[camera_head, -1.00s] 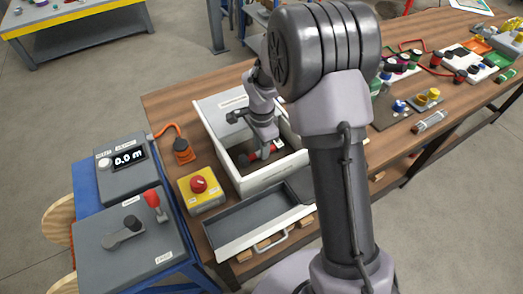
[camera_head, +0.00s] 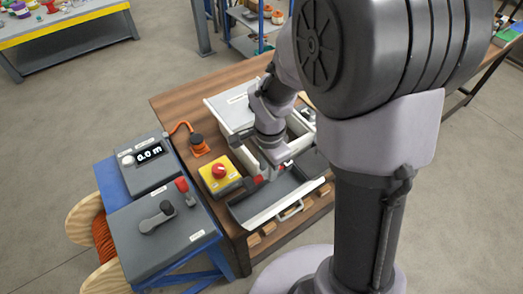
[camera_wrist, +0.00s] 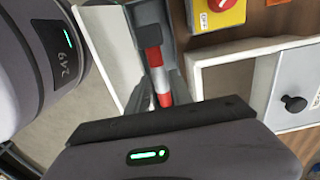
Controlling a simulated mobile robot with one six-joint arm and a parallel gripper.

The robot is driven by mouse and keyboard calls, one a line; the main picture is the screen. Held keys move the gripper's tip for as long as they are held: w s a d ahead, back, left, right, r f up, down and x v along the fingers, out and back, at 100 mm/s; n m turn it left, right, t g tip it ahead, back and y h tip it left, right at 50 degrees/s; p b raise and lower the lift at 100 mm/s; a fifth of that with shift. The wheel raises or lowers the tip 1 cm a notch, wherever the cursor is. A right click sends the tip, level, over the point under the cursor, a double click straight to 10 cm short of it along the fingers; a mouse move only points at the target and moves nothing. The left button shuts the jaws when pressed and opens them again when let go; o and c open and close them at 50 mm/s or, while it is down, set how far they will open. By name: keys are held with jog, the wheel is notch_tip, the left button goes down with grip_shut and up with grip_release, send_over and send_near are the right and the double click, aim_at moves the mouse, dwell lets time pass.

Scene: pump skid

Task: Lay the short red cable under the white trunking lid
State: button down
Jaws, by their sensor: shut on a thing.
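A red rod-like piece with a white band and a dark end (camera_wrist: 158,72) is in my gripper (camera_head: 272,172). I cannot tell from its shape whether it is the short red cable. I cannot make out the white trunking lid for certain.
A white-walled box (camera_head: 215,102) stands behind the tray, partly hidden by my arm. A yellow box with a red button (camera_head: 219,172) is close on the left. An orange plug and cable (camera_head: 199,146) lie behind it. A grey lever console (camera_head: 155,232) stands further left.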

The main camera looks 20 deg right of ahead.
jog(key=shift+s+a+f, duration=0.1)
jog(key=shift+s+f, duration=0.05)
jog(key=shift+s, duration=0.15)
jog(key=shift+w+f+b, duration=0.1)
jog(key=shift+f+b, duration=0.2)
jog(key=shift+w+d+f+b, duration=0.1)
jog(key=shift+d+f+b, duration=0.05)
jog(key=shift+f+b, duration=1.45)
jog(key=shift+w+d+f+b, duration=0.1)
jog(key=shift+f+b, duration=1)
jog(key=shift+f, duration=0.85)
jog(key=shift+f, duration=0.2)
jog(key=shift+f+b, duration=2.25)
jog(key=c, duration=1.1)
grip_release()
